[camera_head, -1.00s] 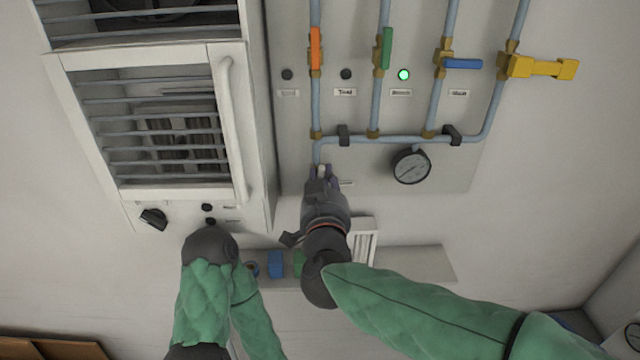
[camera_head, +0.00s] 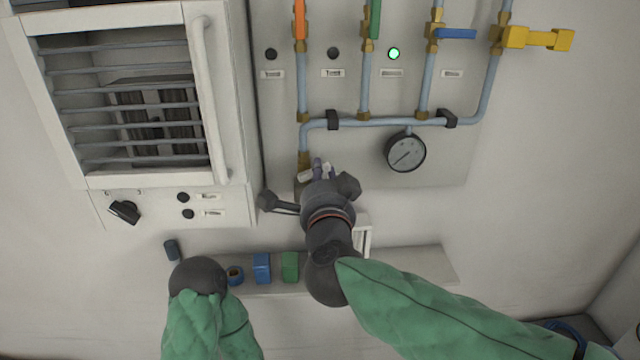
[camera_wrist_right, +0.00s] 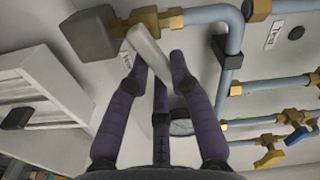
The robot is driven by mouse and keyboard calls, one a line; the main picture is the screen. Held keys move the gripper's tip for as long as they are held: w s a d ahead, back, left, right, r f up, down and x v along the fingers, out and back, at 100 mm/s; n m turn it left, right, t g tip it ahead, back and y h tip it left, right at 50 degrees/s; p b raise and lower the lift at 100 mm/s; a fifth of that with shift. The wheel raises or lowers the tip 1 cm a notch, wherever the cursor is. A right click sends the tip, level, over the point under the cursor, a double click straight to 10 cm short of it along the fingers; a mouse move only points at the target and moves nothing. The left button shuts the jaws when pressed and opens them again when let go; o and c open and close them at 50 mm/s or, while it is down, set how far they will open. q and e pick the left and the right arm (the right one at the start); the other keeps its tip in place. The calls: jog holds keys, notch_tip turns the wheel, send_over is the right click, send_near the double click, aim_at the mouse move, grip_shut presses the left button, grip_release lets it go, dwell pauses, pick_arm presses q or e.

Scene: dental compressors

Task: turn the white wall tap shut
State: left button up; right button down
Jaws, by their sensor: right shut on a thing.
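The white wall tap's pale lever (camera_head: 308,175) sits at the lower end of the left pipe, below a brass fitting (camera_head: 303,159). In the right wrist view the lever (camera_wrist_right: 150,48) runs slanted from the brass valve body toward my fingers. My right gripper (camera_head: 321,170) reaches up from below and is shut on the lever. In the wrist view its dark fingers (camera_wrist_right: 159,64) lie on both sides of the lever's free end. In the head view the gripper partly hides the tap. My left arm shows at the lower left; its gripper cannot be made out.
Orange (camera_head: 299,18), green (camera_head: 375,18), blue (camera_head: 456,34) and yellow (camera_head: 540,39) handles sit higher on the pipes. A gauge (camera_head: 405,152) hangs right of the tap. A barred cabinet (camera_head: 225,140) stands left. A ledge (camera_head: 415,265) with small blocks lies below.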

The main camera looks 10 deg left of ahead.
jog(key=shift+f+m+b, duration=0.35)
jog(key=shift+m+b, duration=0.5)
jog(key=shift+m, duration=0.3)
jog(key=shift+f+m+b, duration=0.35)
jog(key=shift+m+b, duration=0.45)
jog(key=shift+m, duration=0.35)
jog(key=c, duration=1.1)
grip_release()
jog(key=v, duration=1.2)
